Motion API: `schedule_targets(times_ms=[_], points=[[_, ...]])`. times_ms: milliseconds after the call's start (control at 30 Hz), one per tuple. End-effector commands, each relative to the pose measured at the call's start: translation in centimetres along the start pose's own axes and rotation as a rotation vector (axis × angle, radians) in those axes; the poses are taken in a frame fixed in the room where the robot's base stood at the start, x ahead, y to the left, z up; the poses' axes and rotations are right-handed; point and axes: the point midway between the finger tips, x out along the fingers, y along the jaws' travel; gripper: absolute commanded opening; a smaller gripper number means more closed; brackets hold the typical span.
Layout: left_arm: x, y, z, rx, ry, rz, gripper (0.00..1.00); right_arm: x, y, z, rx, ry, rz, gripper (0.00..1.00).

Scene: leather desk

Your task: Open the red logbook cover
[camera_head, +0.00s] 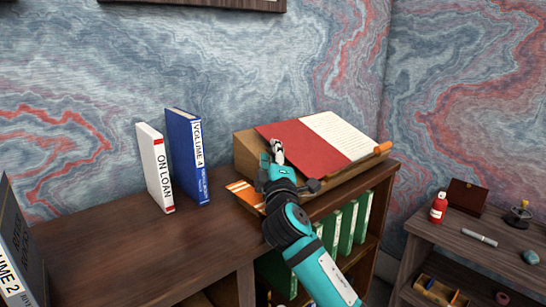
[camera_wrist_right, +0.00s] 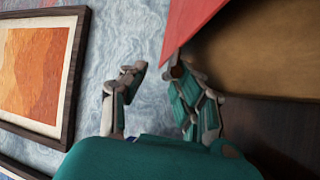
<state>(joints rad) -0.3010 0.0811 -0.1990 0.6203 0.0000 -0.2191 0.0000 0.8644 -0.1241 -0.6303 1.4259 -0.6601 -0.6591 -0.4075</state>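The red logbook (camera_head: 305,146) lies on a sloped wooden stand. Its red cover is on the left and a white page with lines of text (camera_head: 340,134) shows on the right, so the book appears open. My right gripper (camera_head: 276,150) is at the left edge of the red cover. In the right wrist view my right gripper (camera_wrist_right: 154,72) has its fingers apart with empty space between them. One fingertip is at the corner of the red cover (camera_wrist_right: 190,22); I cannot tell whether it touches. My left gripper is not in view.
The wooden stand (camera_head: 246,153) sits on a dark shelf top (camera_head: 140,245). An orange-striped item (camera_head: 243,191) lies beside my arm. A white "ON LOAN" book (camera_head: 155,168) and a blue book (camera_head: 187,157) stand left. A side table (camera_head: 460,240) with small objects is at right.

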Motion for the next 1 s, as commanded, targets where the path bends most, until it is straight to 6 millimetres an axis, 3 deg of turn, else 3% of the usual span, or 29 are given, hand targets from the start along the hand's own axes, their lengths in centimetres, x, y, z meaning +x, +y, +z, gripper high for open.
schedule_targets(times_ms=[233,700,1000], points=[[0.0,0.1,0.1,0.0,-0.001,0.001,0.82,-2.1,-0.1,0.0,0.002,0.002,0.001,0.3],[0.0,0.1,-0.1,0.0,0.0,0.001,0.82,-10.8,-0.1,0.0,0.001,0.0,-0.001,0.3],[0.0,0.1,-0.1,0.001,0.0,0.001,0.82,-12.0,0.0,0.0,-0.001,0.0,0.0,0.3]])
